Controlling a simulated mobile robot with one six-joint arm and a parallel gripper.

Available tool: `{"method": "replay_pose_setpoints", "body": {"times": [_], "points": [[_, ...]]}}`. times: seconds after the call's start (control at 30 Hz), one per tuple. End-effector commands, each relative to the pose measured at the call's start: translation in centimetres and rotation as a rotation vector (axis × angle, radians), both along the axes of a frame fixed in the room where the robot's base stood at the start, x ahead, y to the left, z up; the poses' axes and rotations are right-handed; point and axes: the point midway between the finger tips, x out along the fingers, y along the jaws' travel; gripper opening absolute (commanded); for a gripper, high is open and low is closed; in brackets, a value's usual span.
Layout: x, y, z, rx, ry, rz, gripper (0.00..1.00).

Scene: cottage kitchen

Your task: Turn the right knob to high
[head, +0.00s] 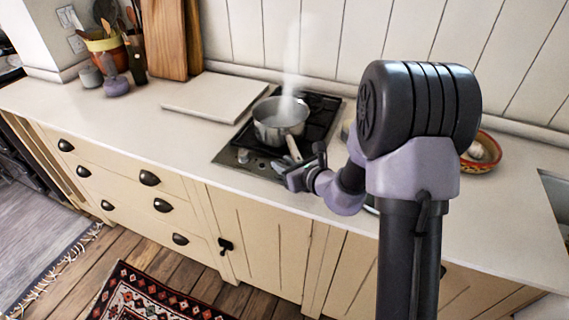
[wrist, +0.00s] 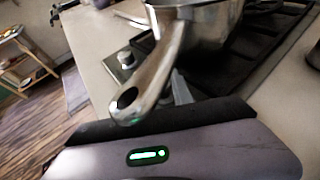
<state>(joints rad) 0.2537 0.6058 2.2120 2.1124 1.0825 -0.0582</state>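The black hob (head: 228,153) is set into the counter, with a steaming metal pot (head: 280,118) on it. One silver knob (head: 243,156) shows at the left of the hob's front strip; it also appears in the wrist view (wrist: 125,59). The right knob cannot be made out; my gripper and the pot handle cover that part of the strip. My gripper (head: 291,174) is at the hob's front right, close to the pot handle (head: 294,149). In the wrist view the handle (wrist: 155,75) crosses in front of the gripper. The finger gap is not clear.
A white board (head: 215,97) lies left of the hob. A red-rimmed bowl (head: 483,154) stands to the right, partly behind my arm. Utensils in a pot (head: 105,50) and wooden boards (head: 165,40) stand at the back left. The front left counter is clear.

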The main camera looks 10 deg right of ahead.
Motion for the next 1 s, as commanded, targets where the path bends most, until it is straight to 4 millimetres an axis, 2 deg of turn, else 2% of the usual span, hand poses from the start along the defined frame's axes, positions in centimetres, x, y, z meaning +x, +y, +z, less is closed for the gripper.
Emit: {"method": "replay_pose_setpoints", "body": {"times": [0.17, 0.5, 0.8, 0.83, 0.9, 1.0], "points": [[0.09, -0.09, 0.11, -0.001, -0.001, 0.021, 0.0], [0.21, -0.32, 0.17, -0.001, -0.001, 0.254, 0.0], [0.17, -0.28, 0.04, 0.0, -0.001, 0.263, 0.0], [0.17, -0.28, 0.04, 0.0, -0.001, 0.263, 0.34], [0.17, -0.28, 0.03, 0.0, -0.001, 0.263, 0.48], [0.15, -0.28, 0.03, 0.0, -0.001, 0.263, 0.5]]}}
